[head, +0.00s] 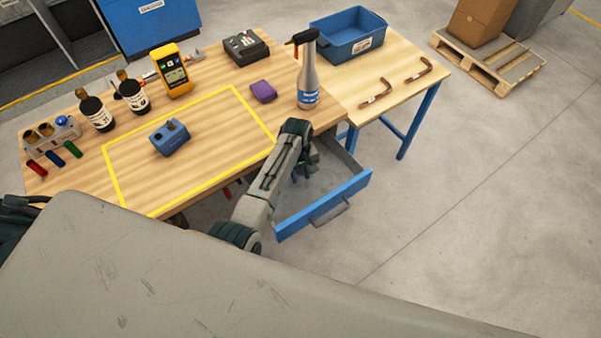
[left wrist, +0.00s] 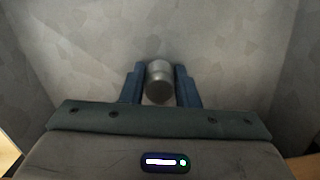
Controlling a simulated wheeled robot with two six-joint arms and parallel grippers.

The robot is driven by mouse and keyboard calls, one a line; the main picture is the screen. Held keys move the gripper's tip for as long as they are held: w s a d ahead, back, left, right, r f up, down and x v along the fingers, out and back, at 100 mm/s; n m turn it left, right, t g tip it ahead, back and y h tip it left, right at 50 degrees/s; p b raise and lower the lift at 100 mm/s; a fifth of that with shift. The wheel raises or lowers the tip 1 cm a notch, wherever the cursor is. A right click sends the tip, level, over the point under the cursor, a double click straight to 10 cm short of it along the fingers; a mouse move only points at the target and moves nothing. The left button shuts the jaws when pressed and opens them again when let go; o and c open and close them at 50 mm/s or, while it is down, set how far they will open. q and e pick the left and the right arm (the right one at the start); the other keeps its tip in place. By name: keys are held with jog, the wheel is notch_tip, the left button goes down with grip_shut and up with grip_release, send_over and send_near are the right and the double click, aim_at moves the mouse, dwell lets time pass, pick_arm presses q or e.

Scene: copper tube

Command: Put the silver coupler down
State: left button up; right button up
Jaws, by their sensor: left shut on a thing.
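The silver coupler (left wrist: 159,82) is a short grey metal cylinder. In the left wrist view my left gripper (left wrist: 160,88) is shut on it, with one blue finger on each side. Grey, blotchy metal surfaces lie beyond it, like the inside of the open drawer (head: 325,212). In the head view my left arm reaches to the drawer beside the workbench; its gripper is mostly hidden by the arm, and the coupler cannot be made out. I cannot tell whether the coupler touches the drawer floor. My right gripper is not in view.
On the workbench (head: 215,103) stand a spray bottle (head: 308,78), a purple block (head: 263,91), a yellow meter (head: 172,70) and two dark bottles. A blue device (head: 171,138) sits inside the yellow outline. A blue bin (head: 348,38) is at the back.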

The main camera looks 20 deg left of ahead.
pick_arm(q)
jog(key=shift+f, duration=0.15)
jog(key=o, duration=1.1)
jog(key=shift+r, duration=0.25)
jog(key=r, duration=0.4)
jog(key=r+b, duration=0.1)
jog(key=r, duration=0.3)
jog(key=w+r+b, duration=0.1)
jog(key=r, duration=0.2)
jog(key=shift+w+a+r, duration=0.1)
jog(key=shift+a+r, duration=0.3)
